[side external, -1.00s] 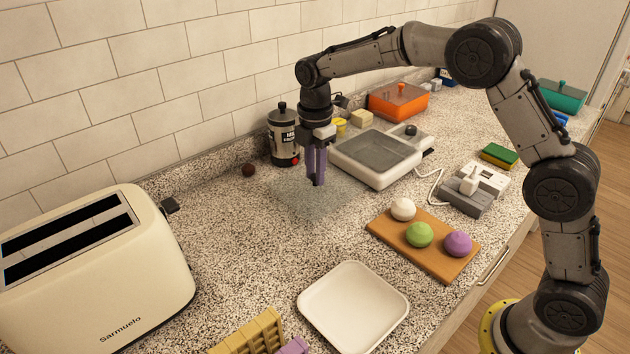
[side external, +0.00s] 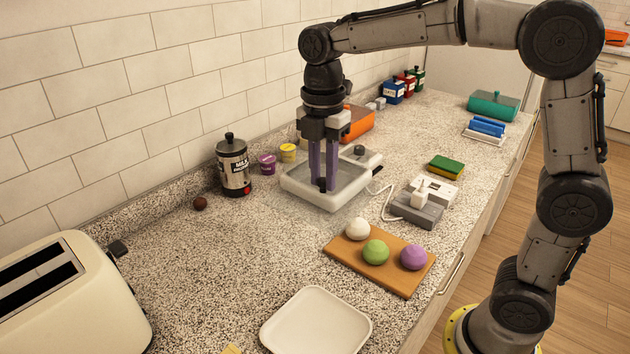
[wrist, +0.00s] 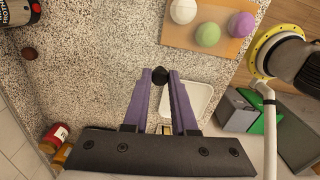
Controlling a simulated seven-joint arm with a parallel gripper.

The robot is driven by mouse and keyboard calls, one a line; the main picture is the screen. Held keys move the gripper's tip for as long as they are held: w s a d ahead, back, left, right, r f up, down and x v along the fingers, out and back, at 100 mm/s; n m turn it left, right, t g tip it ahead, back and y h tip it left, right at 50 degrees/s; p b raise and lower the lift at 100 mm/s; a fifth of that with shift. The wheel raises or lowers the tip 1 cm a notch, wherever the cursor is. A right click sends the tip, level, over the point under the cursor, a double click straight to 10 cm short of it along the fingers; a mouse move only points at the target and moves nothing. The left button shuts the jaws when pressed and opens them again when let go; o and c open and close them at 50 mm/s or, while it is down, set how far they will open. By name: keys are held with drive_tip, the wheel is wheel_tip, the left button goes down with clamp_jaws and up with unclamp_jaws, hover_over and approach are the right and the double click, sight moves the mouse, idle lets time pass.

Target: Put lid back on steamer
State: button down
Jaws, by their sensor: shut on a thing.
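The steamer (side external: 288,187) is a low white, square-sided appliance on the counter with a grey top area, in the middle of the side external view. My gripper (side external: 324,186) points straight down over it. In the wrist view my gripper (wrist: 160,76) has its two purple fingers on a black knob (wrist: 160,73), which I take to be the lid's handle. The lid itself seems to be clear glass. Its outline is too faint to tell whether it rests on the steamer or hangs just above it.
A board (side external: 405,275) with three coloured balls lies in front, near a white plate (side external: 317,322).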

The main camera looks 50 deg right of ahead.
drive_tip(key=shift+n, duration=0.3)
drive_tip(key=w+r, duration=0.1)
drive_tip(key=w+d+r, duration=0.2)
drive_tip(key=w, duration=0.1)
drive_tip(key=shift+r, duration=0.25)
drive_tip(key=w+d+r+m, duration=0.1)
drive_tip(key=w+d+r, duration=0.1)
drive_tip(key=w+d, duration=0.9)
drive_tip(key=s+d+f, duration=0.1)
drive_tip(key=d+f, duration=0.5)
drive_tip(key=f, duration=0.3)
drive_tip(key=shift+d+m, duration=0.3)
drive_tip(key=shift+m, duration=0.1)
drive_tip(key=shift+f, duration=0.2)
idle(0.7)
drive_tip(key=shift+c, duration=0.8)
unclamp_jaws()
